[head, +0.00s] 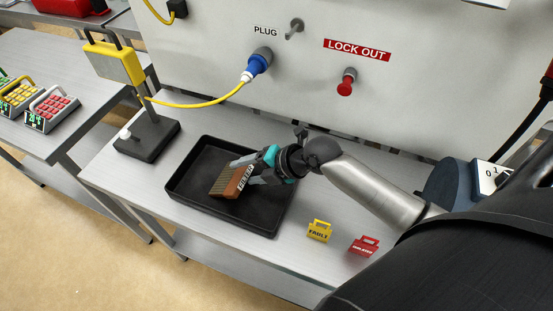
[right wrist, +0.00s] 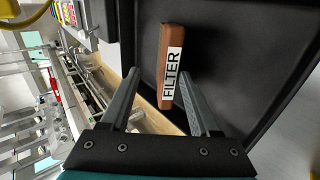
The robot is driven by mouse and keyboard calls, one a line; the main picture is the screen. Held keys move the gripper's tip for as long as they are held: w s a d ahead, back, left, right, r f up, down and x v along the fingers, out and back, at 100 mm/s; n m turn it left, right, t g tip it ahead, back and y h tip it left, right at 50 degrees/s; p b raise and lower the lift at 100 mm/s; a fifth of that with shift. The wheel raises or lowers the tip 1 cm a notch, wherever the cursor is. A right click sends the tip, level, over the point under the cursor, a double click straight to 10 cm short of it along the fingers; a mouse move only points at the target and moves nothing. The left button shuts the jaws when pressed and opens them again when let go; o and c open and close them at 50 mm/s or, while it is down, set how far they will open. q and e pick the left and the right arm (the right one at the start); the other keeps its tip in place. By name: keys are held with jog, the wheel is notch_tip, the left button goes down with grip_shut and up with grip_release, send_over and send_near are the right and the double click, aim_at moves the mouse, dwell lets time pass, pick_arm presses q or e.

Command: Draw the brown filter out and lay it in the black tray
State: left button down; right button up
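The brown filter (head: 226,180), with a white label reading FILTER, is in the black tray (head: 180,199) on the bench, near the tray's middle. It looks brown and narrow in the right wrist view (right wrist: 166,95), over the dark tray floor. My right gripper (head: 243,173) is over the tray at the filter's right side. Its two fingers stand apart in the right wrist view (right wrist: 157,88). The right finger is close to the filter's label, with a clear gap to the left finger; contact is unclear. My left gripper is out of view.
A yellow box (head: 114,63) on a dark-based stand is left of the tray. A yellow cable runs to a blue plug (head: 259,61) on the wall panel, near a red lock-out knob (head: 346,86). Yellow (head: 319,231) and red (head: 365,245) tags stand right of the tray.

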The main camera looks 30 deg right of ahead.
jog(key=v, duration=1.2)
jog(key=shift+r, duration=0.1)
dwell(0.4)
